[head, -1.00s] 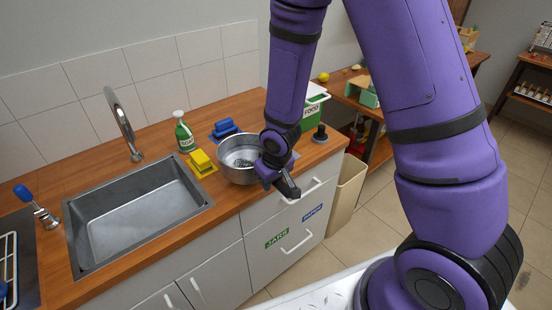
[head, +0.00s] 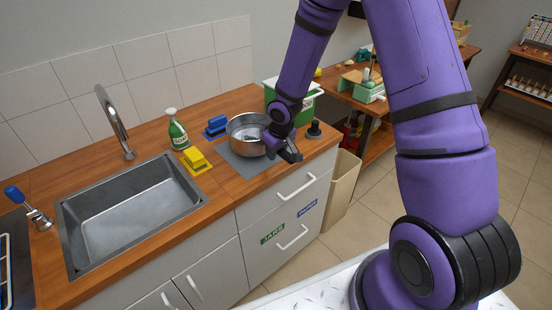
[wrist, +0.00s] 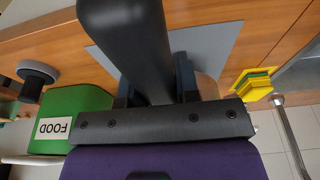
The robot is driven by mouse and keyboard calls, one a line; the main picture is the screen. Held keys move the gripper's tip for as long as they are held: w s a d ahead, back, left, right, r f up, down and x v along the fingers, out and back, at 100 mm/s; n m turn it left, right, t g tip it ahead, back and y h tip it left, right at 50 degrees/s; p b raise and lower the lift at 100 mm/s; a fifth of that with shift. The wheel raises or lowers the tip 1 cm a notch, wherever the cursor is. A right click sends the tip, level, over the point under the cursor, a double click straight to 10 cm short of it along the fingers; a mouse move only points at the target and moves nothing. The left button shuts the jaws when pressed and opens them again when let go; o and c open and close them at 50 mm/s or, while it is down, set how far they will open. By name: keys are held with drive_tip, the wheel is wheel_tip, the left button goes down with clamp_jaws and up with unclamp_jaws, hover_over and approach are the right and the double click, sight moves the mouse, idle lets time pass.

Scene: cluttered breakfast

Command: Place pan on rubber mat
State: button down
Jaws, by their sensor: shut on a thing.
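The pan (head: 246,121) is a round metal pan with a dark handle, at the back right of the counter in the head view. The grey rubber mat (head: 236,157) lies flat under and in front of it. The pan overlaps the mat's back part; I cannot tell whether it touches the mat or hangs just above. My gripper (head: 279,146) is at the pan's right side, shut on the handle. In the wrist view the thick black handle (wrist: 127,30) runs between my gripper's fingers (wrist: 155,90), and part of the mat (wrist: 215,45) shows behind it. The pan's bowl is mostly hidden there.
A green FOOD bin (head: 305,103) and a black knobbed object (head: 314,130) are right of the pan. The sink (head: 125,220) is left.

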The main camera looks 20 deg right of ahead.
drive_tip(key=shift+w+d, duration=0.2)
drive_tip(key=shift+w, duration=0.05)
drive_tip(key=shift+s+x, duration=0.15)
drive_tip(key=shift+x, duration=0.7)
drive_tip(key=shift+s+x, duration=0.2)
drive_tip(key=shift+x, duration=0.65)
drive_tip(key=shift+d+f, duration=0.1)
drive_tip(key=shift+f, duration=0.1)
drive_tip(key=c, duration=0.8)
unclamp_jaws()
drive_tip(key=shift+c, duration=0.2)
